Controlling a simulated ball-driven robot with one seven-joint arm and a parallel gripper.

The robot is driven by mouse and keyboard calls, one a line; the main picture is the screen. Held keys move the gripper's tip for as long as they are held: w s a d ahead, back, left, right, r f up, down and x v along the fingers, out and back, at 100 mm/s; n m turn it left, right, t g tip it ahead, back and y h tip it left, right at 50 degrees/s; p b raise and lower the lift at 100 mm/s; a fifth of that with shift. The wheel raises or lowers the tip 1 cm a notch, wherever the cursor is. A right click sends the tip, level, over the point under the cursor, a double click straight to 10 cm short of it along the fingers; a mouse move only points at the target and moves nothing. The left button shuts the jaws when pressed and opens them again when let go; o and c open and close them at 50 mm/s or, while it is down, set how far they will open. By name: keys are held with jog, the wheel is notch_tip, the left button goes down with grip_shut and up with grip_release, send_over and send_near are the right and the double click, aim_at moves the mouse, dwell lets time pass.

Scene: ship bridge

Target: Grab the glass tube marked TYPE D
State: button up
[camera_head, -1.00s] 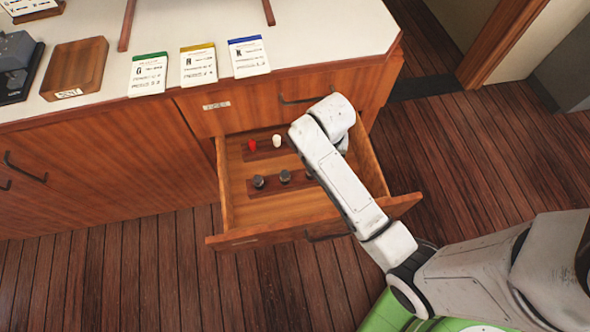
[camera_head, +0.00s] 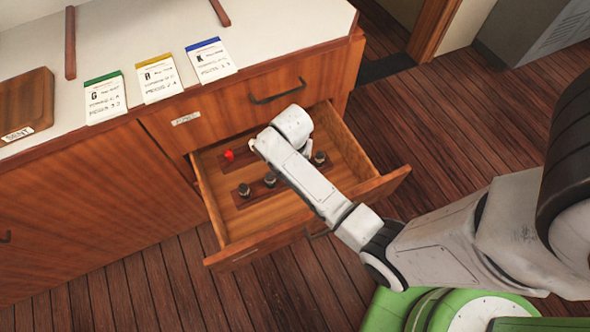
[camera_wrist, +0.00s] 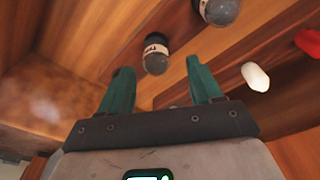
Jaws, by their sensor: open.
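The open drawer (camera_head: 222,215) holds small capped tubes in wooden racks. Three dark-topped tubes stand in the front rack: a left one (camera_head: 244,190), a middle one (camera_head: 270,180) and a right one (camera_head: 319,158). In the wrist view my gripper (camera_wrist: 159,68) is open and empty, with its two teal fingers apart. A dark, rounded tube with a white label (camera_wrist: 156,54) appears between and just beyond the fingertips, not visibly touched. Its lettering is too small to read, so I cannot tell which is TYPE D.
A red-topped tube (camera_head: 229,155) stands in the back rack; a white top (camera_wrist: 256,76) shows near my right finger. Another dark tube (camera_wrist: 219,10) is at the wrist view's top edge. Drawer walls surround the gripper. Cards (camera_head: 158,78) lie on the counter above.

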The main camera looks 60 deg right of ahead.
notch_tip(320, 180, down, 4)
jog(key=shift+s+d+f+b, duration=0.1)
jog(key=shift+s+b, duration=0.05)
jog(key=shift+b, duration=0.2)
jog(key=shift+c, duration=0.2)
jog(key=c, duration=1.1)
jog(key=shift+r, duration=0.2)
